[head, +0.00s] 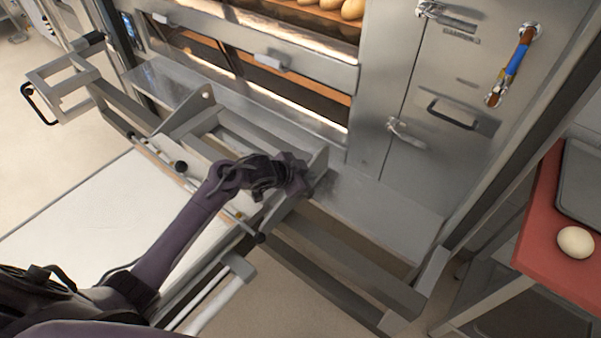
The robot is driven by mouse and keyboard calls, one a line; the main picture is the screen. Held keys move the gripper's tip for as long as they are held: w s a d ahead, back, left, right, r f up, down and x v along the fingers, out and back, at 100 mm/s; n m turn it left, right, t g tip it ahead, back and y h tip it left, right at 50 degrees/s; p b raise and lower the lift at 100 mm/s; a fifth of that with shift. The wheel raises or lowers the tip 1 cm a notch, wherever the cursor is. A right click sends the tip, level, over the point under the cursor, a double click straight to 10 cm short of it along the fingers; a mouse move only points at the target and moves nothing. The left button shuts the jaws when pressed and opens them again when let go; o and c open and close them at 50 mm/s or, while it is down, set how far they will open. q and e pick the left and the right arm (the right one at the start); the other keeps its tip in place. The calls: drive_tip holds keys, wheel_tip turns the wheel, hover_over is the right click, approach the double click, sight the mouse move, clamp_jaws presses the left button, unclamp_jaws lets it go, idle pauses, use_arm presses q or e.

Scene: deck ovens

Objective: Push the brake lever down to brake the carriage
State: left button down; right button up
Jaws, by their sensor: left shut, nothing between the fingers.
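The carriage (325,262) is a grey metal frame on rails in front of the deck oven. A thin rod with black knobs (180,166) runs along its near side; I cannot tell for sure which part is the brake lever. My left arm reaches in from the lower left. My left gripper (292,173) is shut and empty, against or just beside the carriage's upright side plate (317,168). The gripper hides what lies directly under it, so I cannot tell whether it touches a lever. My right gripper is out of view.
The deck oven (375,110) stands behind, with bread (352,8) inside at the top. A white loading board (90,215) lies at the left. A red table (545,225) at the right holds a dark tray (585,180) and a dough ball (575,242). Floor shows at bottom centre.

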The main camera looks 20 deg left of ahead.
use_arm(q)
drive_tip(key=s+a, duration=0.1)
drive_tip(key=s+a+f, duration=0.1)
drive_tip(key=shift+a, duration=0.3)
drive_tip(key=shift+f, duration=0.1)
drive_tip(key=shift+f, duration=0.1)
drive_tip(key=shift+s+a+f+t+b, duration=0.2)
drive_tip(key=shift+s+f+t+b, duration=0.2)
drive_tip(key=shift+s+f+b, duration=0.25)
drive_tip(key=s+f, duration=0.1)
drive_tip(key=s+a+p, duration=0.1)
drive_tip(key=shift+s+f+h, duration=0.3)
drive_tip(key=shift+s+f, duration=0.1)
drive_tip(key=shift+r, duration=0.1)
